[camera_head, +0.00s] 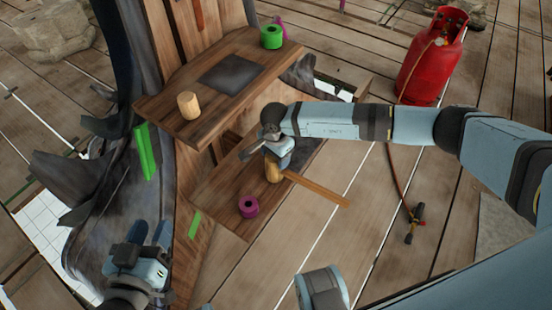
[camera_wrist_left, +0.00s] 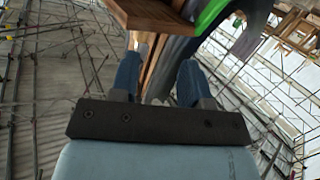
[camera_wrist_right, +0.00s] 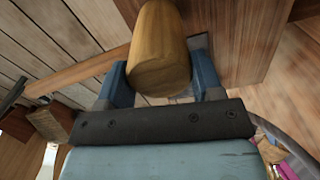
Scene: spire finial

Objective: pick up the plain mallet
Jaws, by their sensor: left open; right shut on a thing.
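The plain mallet shows as a bare yellowish wooden cylinder (camera_head: 273,171) on or just above the lower wooden shelf. It also fills the space between the fingers in the right wrist view (camera_wrist_right: 160,55). My right gripper (camera_head: 272,153) is shut on it from above; its lower end and any contact with the shelf are hard to tell. A long wooden strip (camera_head: 318,190) runs out to the right from behind it; whether they are joined is hidden. My left gripper (camera_head: 145,245) is open and empty at the lower left, away from the mallet.
A magenta ring (camera_head: 249,206) sits on the lower shelf (camera_head: 215,190). The upper shelf (camera_head: 160,112) carries a pale wooden cylinder (camera_head: 188,105), a dark square (camera_head: 231,74) and a green ring (camera_head: 271,37). A red gas cylinder (camera_head: 432,55) stands on the planks at upper right.

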